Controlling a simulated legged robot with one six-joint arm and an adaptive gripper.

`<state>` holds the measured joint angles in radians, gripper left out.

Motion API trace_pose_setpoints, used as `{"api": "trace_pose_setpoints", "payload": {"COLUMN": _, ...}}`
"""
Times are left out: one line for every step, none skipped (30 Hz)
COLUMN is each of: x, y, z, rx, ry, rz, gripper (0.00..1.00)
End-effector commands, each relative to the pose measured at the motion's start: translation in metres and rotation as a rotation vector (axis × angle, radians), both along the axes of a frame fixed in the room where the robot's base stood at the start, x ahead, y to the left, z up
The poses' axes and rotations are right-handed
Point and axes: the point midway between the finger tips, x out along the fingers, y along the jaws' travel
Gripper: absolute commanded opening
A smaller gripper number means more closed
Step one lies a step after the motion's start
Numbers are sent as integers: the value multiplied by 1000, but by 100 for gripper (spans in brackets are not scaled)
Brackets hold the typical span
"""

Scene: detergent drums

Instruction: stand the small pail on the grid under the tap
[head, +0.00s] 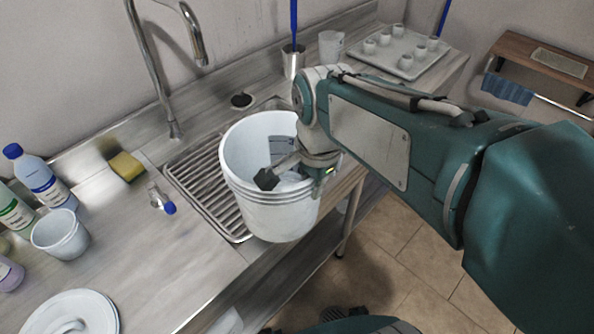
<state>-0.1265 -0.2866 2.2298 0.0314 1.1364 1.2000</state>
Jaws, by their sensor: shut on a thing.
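The small pail (262,207) is white, ribbed below the rim and upright in the head view. My gripper (302,170) is shut on its right side near the rim, with one dark finger pad showing inside the pail. The pail covers the right part of the metal grid (187,178) in the picture, and its lower right side overlaps the counter's front edge. I cannot tell whether its base touches anything. The tap (150,70) rises behind the grid, its spout end up and left of the pail.
A metal holder (293,62), a white container (330,46) and a tray of cups (385,60) stand behind.

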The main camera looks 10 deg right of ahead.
Motion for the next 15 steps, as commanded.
{"api": "trace_pose_setpoints", "payload": {"x": 3, "y": 5, "z": -1, "rx": -2, "ry": 1, "rz": 5, "gripper": 0}}
{"api": "trace_pose_setpoints", "payload": {"x": 5, "y": 8, "z": -2, "rx": -3, "ry": 1, "rz": 6, "gripper": 0}}
{"api": "trace_pose_setpoints", "payload": {"x": 8, "y": 12, "z": -3, "rx": -5, "ry": 1, "rz": 5, "gripper": 0}}
{"api": "trace_pose_setpoints", "payload": {"x": 11, "y": 16, "z": -4, "rx": -7, "ry": 1, "rz": 7, "gripper": 0}}
{"api": "trace_pose_setpoints", "payload": {"x": 13, "y": 18, "z": -5, "rx": -7, "ry": 1, "rz": 7, "gripper": 0}}
{"api": "trace_pose_setpoints", "payload": {"x": 17, "y": 21, "z": -6, "rx": -7, "ry": 2, "rz": 6, "gripper": 0}}
{"api": "trace_pose_setpoints", "payload": {"x": 19, "y": 23, "z": -7, "rx": -8, "ry": 2, "rz": 7, "gripper": 0}}
{"api": "trace_pose_setpoints", "payload": {"x": 21, "y": 26, "z": -7, "rx": -9, "ry": 2, "rz": 8, "gripper": 0}}
{"api": "trace_pose_setpoints", "payload": {"x": 25, "y": 28, "z": -8, "rx": -9, "ry": 1, "rz": 7, "gripper": 0}}
{"api": "trace_pose_setpoints", "payload": {"x": 28, "y": 29, "z": -9, "rx": -8, "ry": 0, "rz": 7, "gripper": 0}}
{"api": "trace_pose_setpoints", "payload": {"x": 30, "y": 30, "z": -10, "rx": -8, "ry": 0, "rz": 7, "gripper": 0}}
{"api": "trace_pose_setpoints", "payload": {"x": 33, "y": 31, "z": -11, "rx": -7, "ry": 1, "rz": 6, "gripper": 0}}
{"api": "trace_pose_setpoints", "payload": {"x": 36, "y": 33, "z": -12, "rx": -7, "ry": 1, "rz": 6, "gripper": 0}}
{"api": "trace_pose_setpoints", "payload": {"x": 38, "y": 34, "z": -12, "rx": -7, "ry": 1, "rz": 6, "gripper": 0}}
{"api": "trace_pose_setpoints", "payload": {"x": 41, "y": 36, "z": -13, "rx": -5, "ry": 1, "rz": 5, "gripper": 0}}
